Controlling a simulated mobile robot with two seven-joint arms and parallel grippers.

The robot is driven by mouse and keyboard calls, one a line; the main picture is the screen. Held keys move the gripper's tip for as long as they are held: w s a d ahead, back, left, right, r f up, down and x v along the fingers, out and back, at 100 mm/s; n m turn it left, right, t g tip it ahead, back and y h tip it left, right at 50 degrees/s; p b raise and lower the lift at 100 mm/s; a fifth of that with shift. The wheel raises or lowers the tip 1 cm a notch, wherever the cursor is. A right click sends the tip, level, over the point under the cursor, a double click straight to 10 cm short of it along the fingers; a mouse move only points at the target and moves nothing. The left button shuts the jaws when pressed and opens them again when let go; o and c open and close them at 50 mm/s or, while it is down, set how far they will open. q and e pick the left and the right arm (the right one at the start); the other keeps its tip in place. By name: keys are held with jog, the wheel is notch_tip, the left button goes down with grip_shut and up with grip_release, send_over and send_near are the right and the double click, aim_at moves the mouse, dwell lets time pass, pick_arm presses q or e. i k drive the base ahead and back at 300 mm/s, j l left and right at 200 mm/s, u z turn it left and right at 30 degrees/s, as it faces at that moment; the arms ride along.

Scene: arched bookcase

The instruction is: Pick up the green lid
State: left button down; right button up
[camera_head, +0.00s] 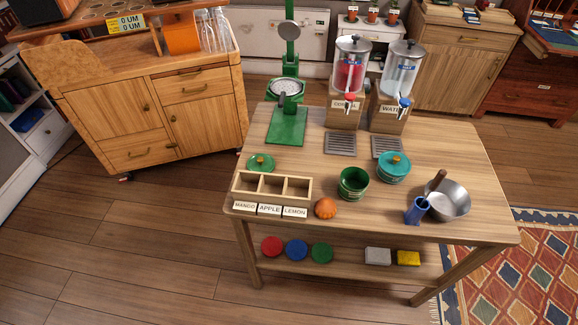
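A small round green lid (261,162) with an orange-brown knob lies on the wooden table (450,165) at its left side, just behind a wooden compartment box (243,184). A green pot (353,184) stands open near the table's middle. Right of it is a teal pot (392,177) with a teal lid (395,163) on top. Neither of my grippers shows in the head view.
A green press (288,125) and two drink dispensers (350,70) stand at the back. An orange fruit (325,208), a blue cup (417,210) and a metal bowl (449,200) sit near the front. Coloured discs (296,250) and sponges (378,256) lie on the lower shelf.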

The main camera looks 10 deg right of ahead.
aim_at(263, 163)
jog(key=z, duration=0.6)
jog(key=i+j+z, duration=0.1)
jog(key=z, duration=0.35)
jog(key=j+z, duration=0.6)
jog(key=z, duration=0.3)
jog(key=j+z, duration=0.25)
jog(key=z, duration=0.2)
